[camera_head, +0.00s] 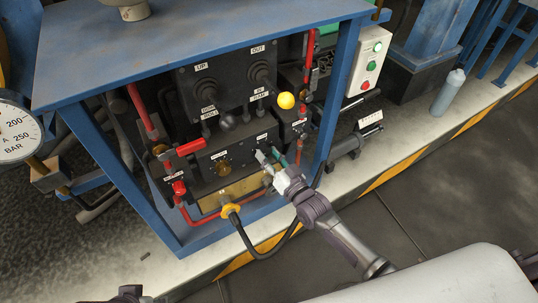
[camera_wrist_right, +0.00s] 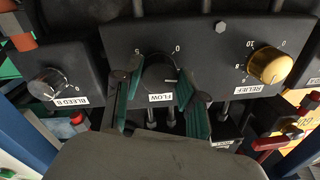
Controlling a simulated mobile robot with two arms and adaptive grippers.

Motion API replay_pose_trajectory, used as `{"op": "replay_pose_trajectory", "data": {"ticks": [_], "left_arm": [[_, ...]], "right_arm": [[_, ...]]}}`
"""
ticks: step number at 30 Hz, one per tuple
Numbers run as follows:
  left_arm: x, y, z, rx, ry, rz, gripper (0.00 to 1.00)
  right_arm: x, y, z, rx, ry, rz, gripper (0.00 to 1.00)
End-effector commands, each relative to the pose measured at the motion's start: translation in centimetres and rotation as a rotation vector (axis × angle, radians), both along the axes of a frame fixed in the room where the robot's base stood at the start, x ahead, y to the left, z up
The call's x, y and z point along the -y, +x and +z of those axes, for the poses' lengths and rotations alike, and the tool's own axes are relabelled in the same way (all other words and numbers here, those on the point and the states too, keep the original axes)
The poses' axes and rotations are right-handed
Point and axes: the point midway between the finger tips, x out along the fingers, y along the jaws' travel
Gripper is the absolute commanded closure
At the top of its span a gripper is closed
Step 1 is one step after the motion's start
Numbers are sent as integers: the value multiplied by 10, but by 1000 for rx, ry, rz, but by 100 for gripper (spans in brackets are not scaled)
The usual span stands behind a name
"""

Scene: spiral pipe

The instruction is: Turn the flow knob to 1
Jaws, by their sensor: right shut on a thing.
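The flow knob (camera_wrist_right: 158,70) is a dark round knob on a black panel, with a FLOW label (camera_wrist_right: 160,97) beside it; the wrist view shows the panel upside down. The printed 5 and 0 show at its upper left and upper right. A short pale mark on the knob points right in that view; its exact value cannot be told. My right gripper (camera_wrist_right: 158,88) has its green-padded fingers on either side of the knob, shut on it. It also shows in the head view (camera_head: 272,162), reaching the panel from the lower right.
The yellow relief knob (camera_wrist_right: 268,65) and bleed knob (camera_wrist_right: 48,84) flank the flow knob. Red-handled valves (camera_head: 190,148), a yellow ball (camera_head: 286,100) and a blue frame post (camera_head: 337,90) are close by. The floor before the cabinet is open.

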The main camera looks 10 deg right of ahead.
Motion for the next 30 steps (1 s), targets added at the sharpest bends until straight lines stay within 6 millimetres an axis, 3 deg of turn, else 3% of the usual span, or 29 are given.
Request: {"op": "replay_pose_trajectory", "data": {"ticks": [7,8,12,23,30], "left_arm": [[0,0,0,1,0,0,60],[0,0,0,1,0,0,60],[0,0,0,1,0,0,60],[0,0,0,1,-1,1,60],[0,0,0,1,-1,1,60]], "right_arm": [[0,-1,-2,-5,-1,1,94],[0,-1,-2,-5,-1,1,58],[0,-1,-2,-5,1,0,34],[1,-3,-1,-3,1,0,34],[14,-39,-3,-5,0,0,34]]}}
